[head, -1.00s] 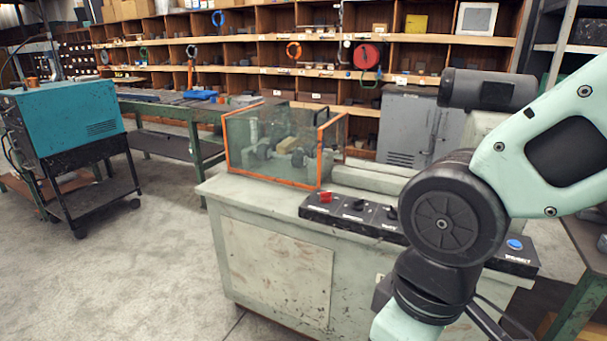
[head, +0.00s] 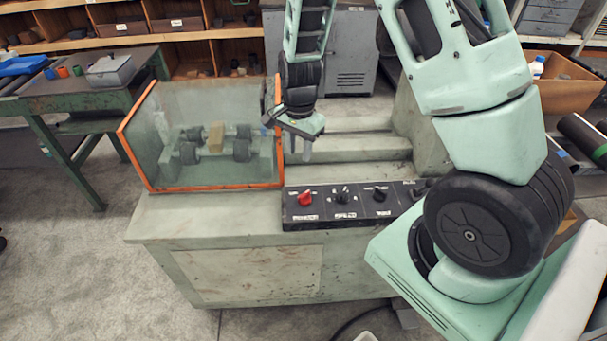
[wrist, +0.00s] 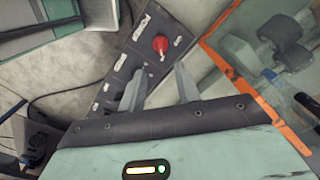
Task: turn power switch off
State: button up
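A black control panel (head: 340,222) runs along the front of the grey-green machine bench. A red rotary knob (head: 305,199) is at its left end, with an unreadable white label below; the knob also shows in the wrist view (wrist: 160,43). Black knobs (head: 342,197) sit to its right. My gripper (head: 298,152) hangs above and behind the red knob, pointing down, not touching it. In the wrist view my gripper (wrist: 158,88) has its two fingers apart with nothing between them, and the red knob lies beyond the fingertips.
A clear guard box with an orange frame (head: 214,188) stands left of the panel, very close to my gripper; it encloses machine parts. A grey cabinet (head: 345,55) and wooden shelves are behind. Space above the panel's left end is clear.

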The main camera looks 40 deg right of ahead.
aim_at(304, 194)
jog(key=shift+m, duration=0.5)
jog(key=f+p, duration=0.1)
jog(key=f, duration=0.5)
jog(key=d+f+p, duration=0.1)
jog(key=f+p, duration=0.1)
jog(key=f, duration=0.3)
jog(key=d+f+p, duration=0.1)
jog(key=f, duration=0.5)
jog(key=shift+w+f+p, duration=0.15)
jog(key=shift+f+p, duration=0.2)
grip_shut()
